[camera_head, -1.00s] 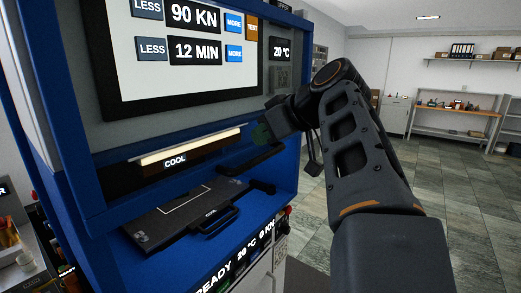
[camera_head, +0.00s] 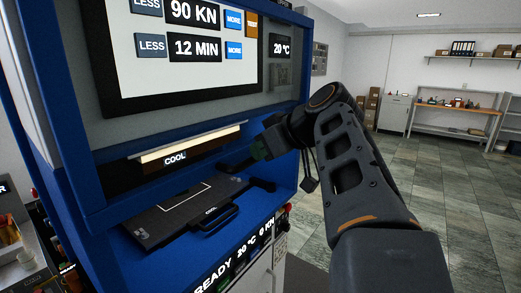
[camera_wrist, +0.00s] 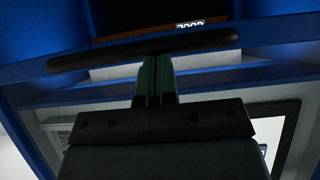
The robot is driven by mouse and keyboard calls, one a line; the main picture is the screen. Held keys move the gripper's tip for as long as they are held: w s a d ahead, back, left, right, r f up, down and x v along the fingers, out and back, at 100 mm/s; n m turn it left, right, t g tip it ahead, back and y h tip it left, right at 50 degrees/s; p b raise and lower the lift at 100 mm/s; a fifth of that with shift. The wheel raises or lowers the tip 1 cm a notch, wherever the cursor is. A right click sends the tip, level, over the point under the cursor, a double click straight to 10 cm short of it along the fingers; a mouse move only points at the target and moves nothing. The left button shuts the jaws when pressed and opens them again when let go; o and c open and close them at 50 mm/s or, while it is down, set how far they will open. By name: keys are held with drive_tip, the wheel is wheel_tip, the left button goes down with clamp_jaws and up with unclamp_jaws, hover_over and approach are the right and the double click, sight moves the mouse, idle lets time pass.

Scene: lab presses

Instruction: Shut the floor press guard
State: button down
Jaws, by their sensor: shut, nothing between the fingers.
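The floor press (camera_head: 85,165) is a blue-framed machine with an open bay. A clear guard panel is hard to make out. A dark bar (camera_head: 236,166), apparently the guard's handle, crosses the right of the bay, partly hidden by my gripper. My gripper (camera_head: 254,153) is at the bar's right part. In the wrist view the bar (camera_wrist: 100,55) spans the picture, and the shut green fingers of my gripper (camera_wrist: 157,58) end at its middle. Nothing is held. I cannot tell whether the fingertips touch the bar.
Inside the bay, a dark plate with a handle (camera_head: 165,215) lies below an upper platen labelled COOL (camera_head: 170,158). A screen (camera_head: 180,80) is above. My arm fills the middle right. Open tiled floor (camera_head: 450,200) lies to the right, with shelves behind.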

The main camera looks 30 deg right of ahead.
wheel_tip(320, 180, down, 27)
drive_tip(key=b, duration=2.6)
drive_tip(key=shift+r+b, duration=0.2)
drive_tip(key=shift+b, duration=0.2)
drive_tip(key=shift+s+r, duration=0.1)
drive_tip(key=shift+r, duration=0.1)
